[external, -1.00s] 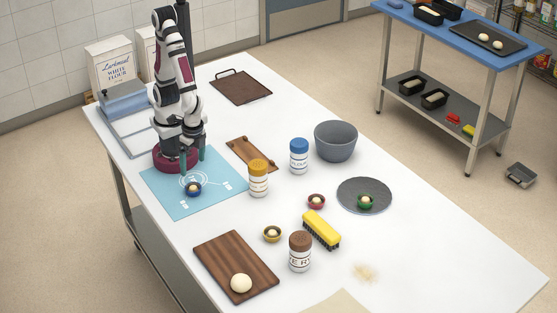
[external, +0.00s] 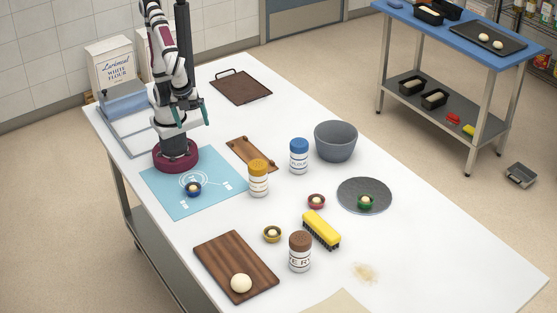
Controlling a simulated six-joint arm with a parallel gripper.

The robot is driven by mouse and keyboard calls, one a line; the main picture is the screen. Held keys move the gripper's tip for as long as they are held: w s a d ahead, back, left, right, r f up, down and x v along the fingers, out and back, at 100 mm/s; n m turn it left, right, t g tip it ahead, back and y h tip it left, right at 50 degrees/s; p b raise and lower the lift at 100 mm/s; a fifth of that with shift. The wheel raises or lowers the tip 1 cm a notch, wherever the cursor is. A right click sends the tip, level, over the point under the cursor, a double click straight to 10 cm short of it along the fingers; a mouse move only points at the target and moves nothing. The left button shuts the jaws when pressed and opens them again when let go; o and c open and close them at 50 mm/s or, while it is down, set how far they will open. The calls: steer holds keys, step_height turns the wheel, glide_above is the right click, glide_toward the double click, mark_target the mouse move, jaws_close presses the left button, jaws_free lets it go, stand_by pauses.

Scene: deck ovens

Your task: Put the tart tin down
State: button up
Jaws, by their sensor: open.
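Several small tart tins, each with a pale ball in it, stand on the white table. A blue tin (external: 193,189) sits upright on the light blue mat (external: 180,207). A red tin (external: 316,201) and a yellow tin (external: 272,234) stand on the bare table. A green tin (external: 365,202) sits on the round grey disc (external: 378,188). My gripper (external: 193,117) is open and empty, with teal fingers, raised well above the mat and apart from the blue tin.
Yellow-lidded (external: 258,178), blue-lidded (external: 299,156) and brown-lidded (external: 300,252) shakers stand around the middle. A yellow brush (external: 321,230), a grey bowl (external: 335,141) and a wooden board (external: 235,265) with a dough ball are nearby. The table's right part is mostly clear.

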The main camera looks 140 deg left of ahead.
mark_target(200, 190)
steer(key=s+d+f+m+t+y, duration=0.1)
steer(key=d+f+m+t+y, duration=0.1)
steer(key=d+f+m, duration=0.3)
steer(key=s+d+f+m+t+y, duration=0.2)
steer(key=d+f+m+t+y, duration=0.1)
steer(key=m, duration=0.4)
steer(key=s+d+f+m+t+y, duration=0.2)
steer(key=d+f+m+t, duration=0.2)
steer(key=d+f+m, duration=0.2)
steer(key=shift+d+f+m+y, duration=0.2)
steer(key=shift+d+m, duration=0.1)
steer(key=shift+d, duration=0.25)
steer(key=shift+d+f+m+y, duration=0.1)
steer(key=shift+d+m+y, duration=0.15)
steer(key=shift+d, duration=0.25)
steer(key=shift+f+m+t+h, duration=0.25)
steer(key=shift+f+m+t, duration=0.1)
steer(key=shift+t, duration=0.25)
steer(key=x, duration=1.5)
steer(key=shift+w, duration=0.35)
steer(key=c, duration=1.5)
steer(key=shift+d+r, duration=0.1)
steer(key=shift+r, duration=0.05)
